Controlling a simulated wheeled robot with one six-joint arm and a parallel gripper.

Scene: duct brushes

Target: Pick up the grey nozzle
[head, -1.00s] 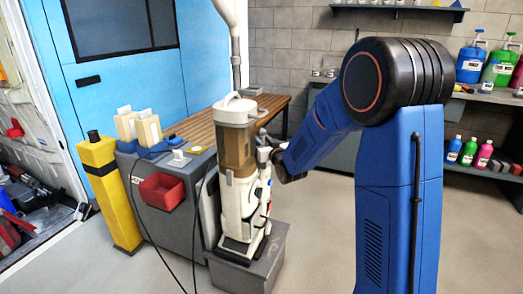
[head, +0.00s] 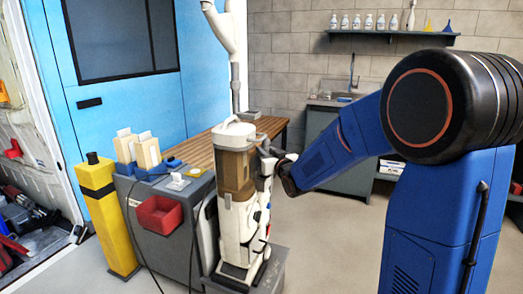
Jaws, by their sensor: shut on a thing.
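My gripper (head: 270,152) is at the right side of the upright vacuum (head: 238,190), near its clear brown canister. It is small and partly hidden by my wrist. It is shut on a small grey piece that looks like the grey nozzle (head: 264,146), close against the vacuum; I cannot tell whether the two touch. The vacuum is cream-white with a white handled lid and stands upright on a grey base block (head: 270,272).
A grey cabinet with a red bin (head: 159,215) and a yellow post (head: 108,210) stand left of the vacuum. A wooden bench (head: 200,152) is behind it. A white duct with a grey lower pipe (head: 235,88) hangs above. Open floor (head: 335,235) lies to the right.

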